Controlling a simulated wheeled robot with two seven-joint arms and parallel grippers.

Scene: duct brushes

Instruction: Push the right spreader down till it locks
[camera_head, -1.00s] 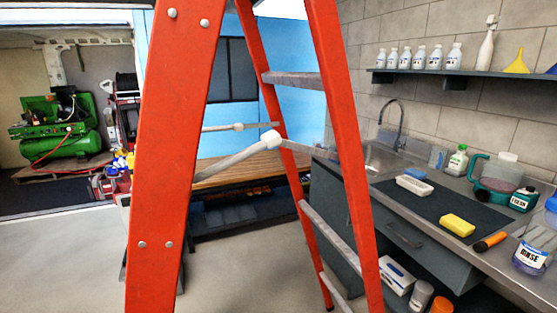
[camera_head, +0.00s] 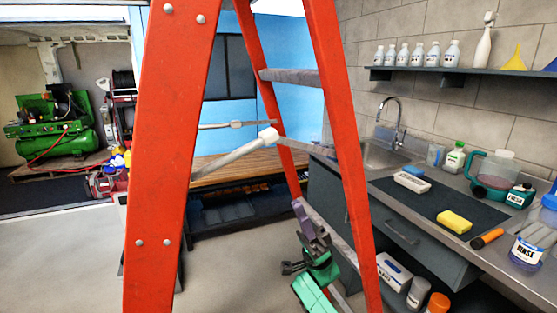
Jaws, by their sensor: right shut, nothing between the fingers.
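The red stepladder (camera_head: 170,150) stands open and fills the middle of the view. The nearer spreader (camera_head: 230,156), the one further right in the picture, is a grey bar with a white middle joint (camera_head: 268,137). It is bent upward, with its joint higher than both ends. The farther spreader (camera_head: 236,124) looks almost straight. My right gripper (camera_head: 301,209) is shut and empty, pointing up between the ladder's rails. It is below the nearer joint and a little to its right, apart from it, and covers part of a low rung. My left gripper is not in view.
A counter with a sink (camera_head: 376,154), a yellow sponge (camera_head: 454,221) and bottles runs along the right. A wooden bench (camera_head: 225,172) stands behind the ladder. A green compressor (camera_head: 60,130) is at far left. The floor at lower left is clear.

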